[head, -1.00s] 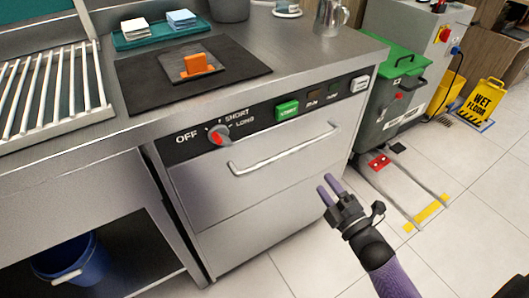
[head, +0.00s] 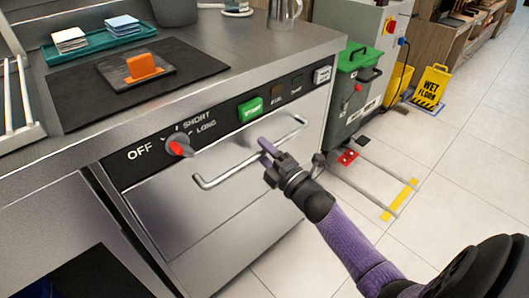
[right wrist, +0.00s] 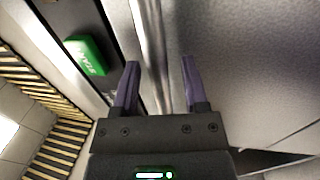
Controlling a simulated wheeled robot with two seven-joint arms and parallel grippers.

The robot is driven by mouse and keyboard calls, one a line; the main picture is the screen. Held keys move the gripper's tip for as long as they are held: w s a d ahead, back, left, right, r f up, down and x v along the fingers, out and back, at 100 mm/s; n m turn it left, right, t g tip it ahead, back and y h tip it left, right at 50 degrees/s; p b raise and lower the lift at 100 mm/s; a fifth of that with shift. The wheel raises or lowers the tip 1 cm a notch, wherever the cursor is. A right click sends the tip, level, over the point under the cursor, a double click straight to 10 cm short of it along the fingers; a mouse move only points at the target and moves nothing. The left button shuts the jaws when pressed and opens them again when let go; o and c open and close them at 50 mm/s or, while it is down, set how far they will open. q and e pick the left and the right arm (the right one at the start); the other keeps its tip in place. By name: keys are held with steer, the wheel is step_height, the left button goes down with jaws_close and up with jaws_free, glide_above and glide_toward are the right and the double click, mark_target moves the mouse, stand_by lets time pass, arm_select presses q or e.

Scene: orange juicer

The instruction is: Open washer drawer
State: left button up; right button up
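The washer drawer (head: 200,232) is a steel front panel under a black control strip, and it looks shut. Its long silver bar handle (head: 225,174) runs across the upper part of the panel. My right gripper (head: 265,148) is at the right half of the handle, fingers pointing at the drawer. In the right wrist view the two purple fingers (right wrist: 158,85) are apart, with the bar handle (right wrist: 152,40) running up between them, nearer the left finger. I cannot tell whether they touch it. My left gripper is not in view.
The control strip has a red-tipped dial (head: 178,147) and a green start button (head: 250,110). A black mat with an orange-handled tool (head: 143,66) lies on the counter above. A green-lidded bin (head: 352,85) stands to the right. The tiled floor in front is clear.

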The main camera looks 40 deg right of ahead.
jaws_close()
stand_by(1.1)
steer(key=shift+s+f, duration=0.1)
